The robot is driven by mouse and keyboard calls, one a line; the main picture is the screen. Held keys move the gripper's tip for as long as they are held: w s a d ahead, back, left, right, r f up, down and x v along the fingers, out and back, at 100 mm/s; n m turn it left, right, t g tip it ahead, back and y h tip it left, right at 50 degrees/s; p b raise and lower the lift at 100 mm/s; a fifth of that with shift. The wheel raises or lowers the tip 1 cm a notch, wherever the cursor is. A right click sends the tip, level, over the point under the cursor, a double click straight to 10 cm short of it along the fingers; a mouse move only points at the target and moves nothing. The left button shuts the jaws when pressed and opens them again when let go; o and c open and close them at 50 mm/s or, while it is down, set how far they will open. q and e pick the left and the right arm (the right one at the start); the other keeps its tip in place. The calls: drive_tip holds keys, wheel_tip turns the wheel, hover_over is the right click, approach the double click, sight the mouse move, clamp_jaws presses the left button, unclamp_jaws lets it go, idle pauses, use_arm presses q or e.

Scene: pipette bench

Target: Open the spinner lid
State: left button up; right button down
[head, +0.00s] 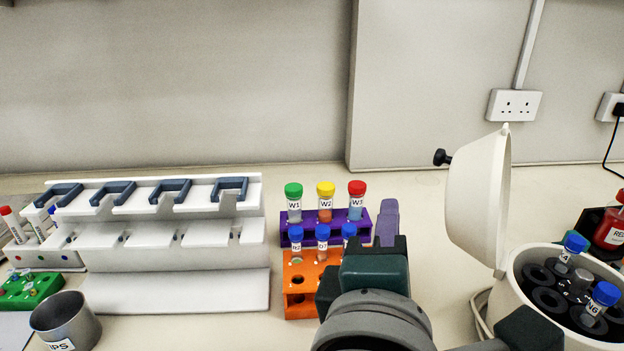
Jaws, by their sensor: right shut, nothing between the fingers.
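The spinner (507,284) is a round white machine at the right edge of the head view. Its white domed lid (478,195) stands upright on the left side of the bowl, tilted well clear of the opening, with a black knob (442,157) pointing left. The dark rotor (553,278) inside is exposed and holds blue-capped tubes. My right gripper (388,222) is shut and empty, left of the lid and apart from it, just right of the tube racks. My left gripper is not in view.
A purple rack (321,238) holds green-, yellow- and red-capped tubes. An orange rack (300,306) with blue-capped tubes is partly hidden by my right arm. A white stand (165,284) and a metal cup (66,322) are at left. Bench between gripper and lid is clear.

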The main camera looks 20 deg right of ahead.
sight(469, 193)
drive_tip(key=w+d+p, duration=0.4)
drive_tip(key=d, duration=0.4)
drive_tip(key=shift+w+d, duration=0.15)
drive_tip(key=shift+d, duration=0.15)
